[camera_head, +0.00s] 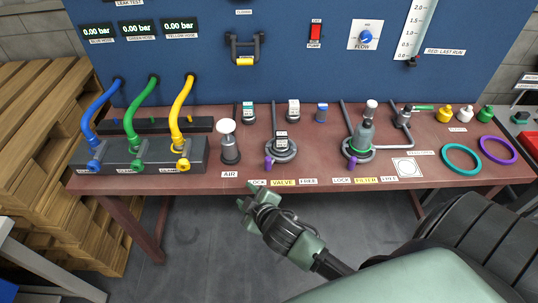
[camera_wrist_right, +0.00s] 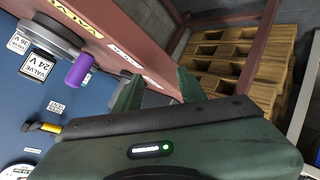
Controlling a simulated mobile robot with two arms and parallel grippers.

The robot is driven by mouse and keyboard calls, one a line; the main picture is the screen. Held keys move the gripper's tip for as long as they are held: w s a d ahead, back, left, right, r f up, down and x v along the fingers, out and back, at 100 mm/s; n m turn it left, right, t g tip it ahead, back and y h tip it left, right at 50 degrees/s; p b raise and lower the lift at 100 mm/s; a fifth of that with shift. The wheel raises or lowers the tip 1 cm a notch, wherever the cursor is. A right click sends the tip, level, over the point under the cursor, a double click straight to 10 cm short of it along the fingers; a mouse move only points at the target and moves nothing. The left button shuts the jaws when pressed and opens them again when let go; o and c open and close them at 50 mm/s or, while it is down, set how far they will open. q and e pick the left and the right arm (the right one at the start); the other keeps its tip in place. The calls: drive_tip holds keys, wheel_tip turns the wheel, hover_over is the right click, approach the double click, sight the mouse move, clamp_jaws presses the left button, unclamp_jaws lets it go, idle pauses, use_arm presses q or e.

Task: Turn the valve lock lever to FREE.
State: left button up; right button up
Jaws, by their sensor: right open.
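The valve lock lever has a purple knob (camera_head: 268,162) on the front left of a dark round valve base (camera_head: 290,155), nearer the LOCK label (camera_head: 258,182) than the FREE label (camera_head: 308,181). The yellow VALVE label (camera_head: 283,183) lies between them. My right gripper (camera_head: 261,201) is open and empty, in front of the table edge and below the lever, apart from it. My left gripper is out of view.
A filter station (camera_head: 361,140) with a similar purple lever stands to the right. Teal and purple rings (camera_head: 462,157) lie at the right. The table front around the labels is clear.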

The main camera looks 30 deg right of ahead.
drive_tip(key=w+a+r+n+t+y, duration=0.3)
drive_tip(key=w+a+r+n, duration=0.15)
drive_tip(key=r, duration=0.35)
drive_tip(key=w+a+r+n+t+y, duration=0.3)
drive_tip(key=w+r+n, duration=0.25)
drive_tip(key=r, duration=0.25)
drive_tip(key=s+a+r+n+g+y, duration=0.1)
drive_tip(key=a+r+n+g+y, duration=0.3)
drive_tip(key=n, duration=0.6)
drive_tip(key=s+a+r+n+g+y, duration=0.2)
drive_tip(key=a+n+g+y, duration=0.2)
drive_tip(key=a+n+y, duration=0.4)
drive_tip(key=n+g+h+p, duration=0.2)
drive_tip(key=n+g+h, duration=0.95)
drive_tip(key=h, duration=0.55)
hover_over(269, 157)
drive_tip(key=shift+n+t, duration=0.85)
drive_tip(key=shift+t, duration=0.1)
wheel_tip(269, 157, down, 10)
drive_tip(key=shift+s+a+r, duration=0.1)
drive_tip(key=shift+a+r, duration=0.05)
drive_tip(key=shift+r, duration=0.1)
drive_tip(key=shift+f, duration=0.15)
wheel_tip(269, 157, down, 7)
drive_tip(key=shift+f+p, duration=0.15)
drive_tip(key=shift+p, duration=0.65)
